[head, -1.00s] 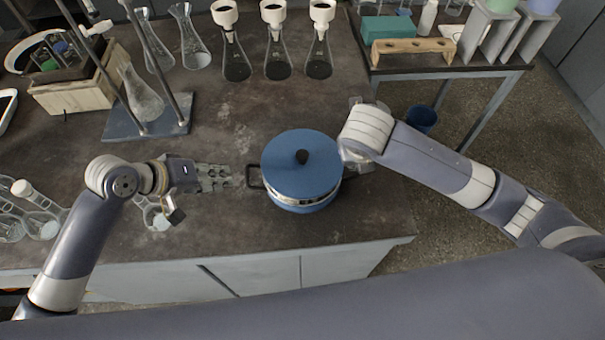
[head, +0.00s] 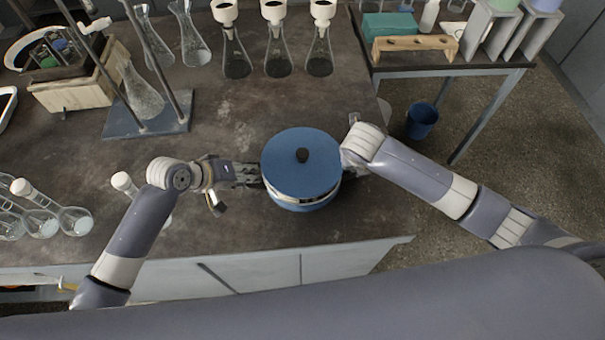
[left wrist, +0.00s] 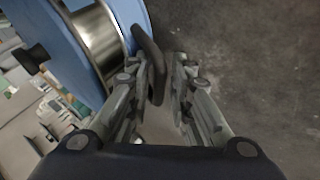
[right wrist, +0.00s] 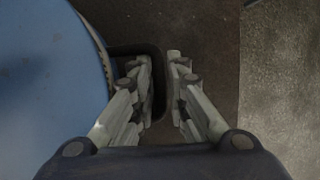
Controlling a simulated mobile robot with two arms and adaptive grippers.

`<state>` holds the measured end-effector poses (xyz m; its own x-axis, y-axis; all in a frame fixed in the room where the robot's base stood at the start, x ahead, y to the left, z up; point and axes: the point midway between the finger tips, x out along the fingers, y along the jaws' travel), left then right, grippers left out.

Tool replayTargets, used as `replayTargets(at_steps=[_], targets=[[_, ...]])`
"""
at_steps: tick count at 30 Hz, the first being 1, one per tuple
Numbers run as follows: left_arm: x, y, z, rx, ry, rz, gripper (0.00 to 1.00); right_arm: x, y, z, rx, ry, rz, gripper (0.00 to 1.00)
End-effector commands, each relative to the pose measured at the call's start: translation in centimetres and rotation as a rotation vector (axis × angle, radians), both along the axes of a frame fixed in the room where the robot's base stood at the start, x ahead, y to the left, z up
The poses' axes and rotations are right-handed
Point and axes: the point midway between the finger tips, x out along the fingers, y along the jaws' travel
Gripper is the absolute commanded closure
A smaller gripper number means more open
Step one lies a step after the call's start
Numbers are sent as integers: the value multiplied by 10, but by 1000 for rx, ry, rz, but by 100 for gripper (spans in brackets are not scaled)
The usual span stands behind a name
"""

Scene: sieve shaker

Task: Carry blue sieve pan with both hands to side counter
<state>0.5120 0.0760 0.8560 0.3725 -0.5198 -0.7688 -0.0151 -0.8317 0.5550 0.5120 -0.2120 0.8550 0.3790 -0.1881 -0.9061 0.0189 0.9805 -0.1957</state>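The blue sieve pan (head: 302,170), with a blue lid and dark knob, stands upright on the dark bench near its front right corner. A metal band runs round it below the lid. My left gripper (head: 255,175) is at its left side. In the left wrist view, my left fingers (left wrist: 163,75) stand on either side of the dark loop handle (left wrist: 149,55), with a narrow gap at the right finger. In the right wrist view, my right fingers (right wrist: 160,75) straddle the other handle (right wrist: 157,85), also with a slight gap. My right arm hides that gripper in the head view.
Flasks with white funnels (head: 275,50) stand at the back. A metal stand (head: 147,115) and wooden box (head: 75,85) are at the left, with small flasks (head: 75,220) at the front left. A side counter (head: 440,66) holds a wooden rack (head: 413,47); a blue bucket (head: 421,120) is on the floor.

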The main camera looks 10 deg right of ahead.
Motion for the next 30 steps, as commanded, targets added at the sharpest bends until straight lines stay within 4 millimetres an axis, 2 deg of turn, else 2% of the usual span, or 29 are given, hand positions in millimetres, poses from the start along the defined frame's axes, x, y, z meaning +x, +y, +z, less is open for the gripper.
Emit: replayTargets(at_steps=[5, 7, 8, 20, 30], targets=[[0, 0, 0, 0, 0, 0, 80, 0, 0, 0, 1, 0, 0, 86], [0, 0, 0, 0, 0, 0, 96, 0, 0, 0, 1, 0, 0, 100], [0, 0, 0, 0, 0, 0, 100, 0, 0, 0, 1, 0, 0, 100], [0, 0, 3, 0, -2, -1, 100, 1, 0, 3, 1, -2, 0, 100], [0, 0, 23, 0, -2, -1, 100, 1, 0, 24, 0, -3, 0, 100]])
